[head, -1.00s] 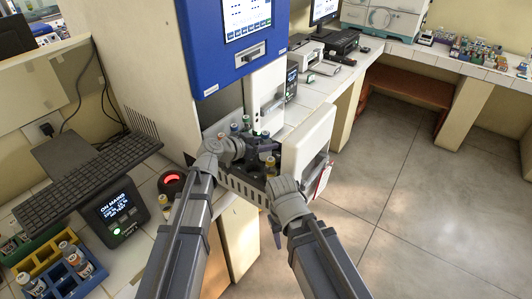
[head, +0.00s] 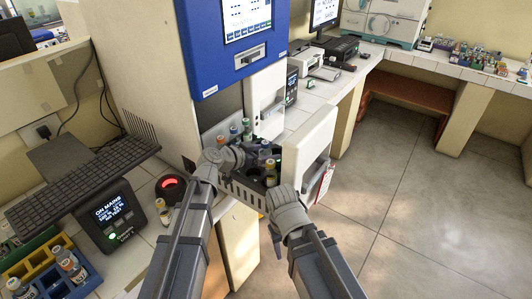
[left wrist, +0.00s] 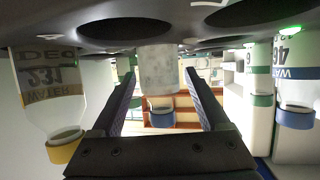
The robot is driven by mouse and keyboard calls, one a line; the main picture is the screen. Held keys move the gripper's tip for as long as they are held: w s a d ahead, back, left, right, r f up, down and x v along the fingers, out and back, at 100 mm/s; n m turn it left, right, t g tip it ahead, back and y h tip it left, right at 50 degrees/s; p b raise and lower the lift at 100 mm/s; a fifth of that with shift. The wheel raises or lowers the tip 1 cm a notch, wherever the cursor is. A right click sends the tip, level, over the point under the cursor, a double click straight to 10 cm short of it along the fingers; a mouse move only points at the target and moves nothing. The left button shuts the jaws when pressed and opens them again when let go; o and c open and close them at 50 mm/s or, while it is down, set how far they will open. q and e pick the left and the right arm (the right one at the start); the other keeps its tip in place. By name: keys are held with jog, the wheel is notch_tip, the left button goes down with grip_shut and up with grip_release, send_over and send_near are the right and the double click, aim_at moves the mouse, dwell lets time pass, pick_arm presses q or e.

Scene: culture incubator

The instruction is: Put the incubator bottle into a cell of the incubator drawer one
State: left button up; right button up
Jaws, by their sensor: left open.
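The open incubator drawer (head: 243,194) sticks out below the blue incubator panel, with several capped bottles standing in its cells. My left gripper (head: 262,157) reaches in over the drawer from the left. In the left wrist view, which is upside down, its two fingers (left wrist: 162,100) are open on either side of a pale bottle with a blue cap (left wrist: 160,118). That bottle's base meets the dark cell plate (left wrist: 215,38); contact with the fingers cannot be told. My right gripper (head: 277,238) is low in front of the drawer, its fingers mostly hidden.
A yellow-capped bottle (left wrist: 50,110) and a blue-capped bottle (left wrist: 296,100) stand to the sides in the wrist view. A white drawer front (head: 310,150) stands at the right. A keyboard (head: 80,185), display box (head: 115,217) and bottle rack (head: 42,262) are left. The floor at right is clear.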

pick_arm(q)
jog(key=shift+r, duration=0.15)
jog(key=p+v, duration=0.4)
jog(key=v, duration=0.7)
jog(key=shift+p, duration=0.35)
jog(key=shift+s+a+r, duration=0.15)
jog(key=shift+s+a, duration=0.2)
jog(key=shift+a, duration=0.05)
pick_arm(e)
notch_tip(320, 180, up, 5)
jog(key=shift+f, duration=0.1)
jog(key=shift+c, duration=0.2)
